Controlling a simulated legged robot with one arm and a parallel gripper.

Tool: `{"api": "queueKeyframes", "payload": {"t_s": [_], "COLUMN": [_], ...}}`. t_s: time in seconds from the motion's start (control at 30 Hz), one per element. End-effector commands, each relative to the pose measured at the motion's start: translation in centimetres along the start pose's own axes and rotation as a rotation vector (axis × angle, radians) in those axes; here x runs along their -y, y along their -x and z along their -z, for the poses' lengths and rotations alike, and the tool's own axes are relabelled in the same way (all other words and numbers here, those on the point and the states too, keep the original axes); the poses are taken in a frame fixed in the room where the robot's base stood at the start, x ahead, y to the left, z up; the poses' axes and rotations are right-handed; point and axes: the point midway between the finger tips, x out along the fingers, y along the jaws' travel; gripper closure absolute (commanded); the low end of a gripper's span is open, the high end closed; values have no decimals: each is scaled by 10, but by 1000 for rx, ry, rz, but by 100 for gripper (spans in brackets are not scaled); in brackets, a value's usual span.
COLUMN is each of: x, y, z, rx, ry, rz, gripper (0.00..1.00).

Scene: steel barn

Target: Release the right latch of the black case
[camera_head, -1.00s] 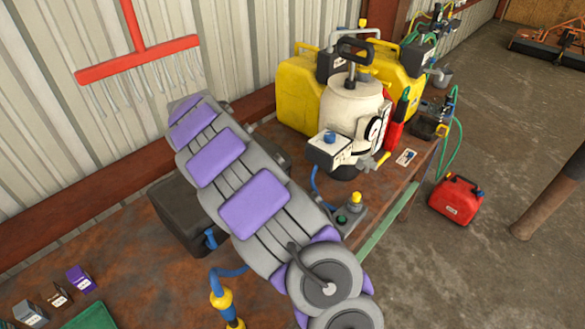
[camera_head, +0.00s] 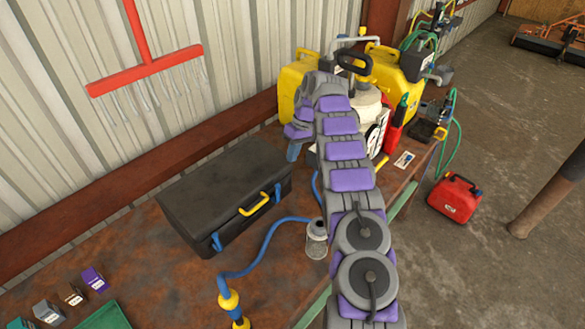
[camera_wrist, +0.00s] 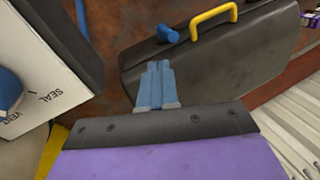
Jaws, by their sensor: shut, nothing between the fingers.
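The black case (camera_head: 225,195) lies closed on the rusty bench, with a yellow handle (camera_head: 259,204) on its front. Its right latch (camera_head: 278,192) is a blue tab right of the handle; the left latch (camera_head: 217,241) is blue too. In the wrist view the case (camera_wrist: 225,65) fills the upper right, and the right latch (camera_wrist: 167,34) sticks out near the yellow handle (camera_wrist: 213,15). My gripper (camera_wrist: 158,66) is shut and empty, its blue fingers pointing towards the latch, apparently short of it. In the head view my gripper (camera_head: 294,151) is beyond the case's right end, partly hidden by my arm.
A cream pot (camera_head: 366,105) and yellow cans (camera_head: 295,85) stand close behind my arm. A white box (camera_wrist: 45,85) shows left of my fingers. A red can (camera_head: 455,198) is on the floor.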

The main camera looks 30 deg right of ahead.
Motion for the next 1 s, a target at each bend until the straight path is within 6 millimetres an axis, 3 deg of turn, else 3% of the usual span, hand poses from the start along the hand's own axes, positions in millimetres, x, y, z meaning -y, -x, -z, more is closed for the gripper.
{"api": "queueKeyframes", "payload": {"t_s": [0.27,0.7,1.0], "x": [0,-1,-1], "y": [-24,-88,-98], "z": [-2,-1,0], "rx": [4,3,-1], "ry": [-2,-1,-1], "rz": [3,5,2], "gripper": [100,100,100]}}
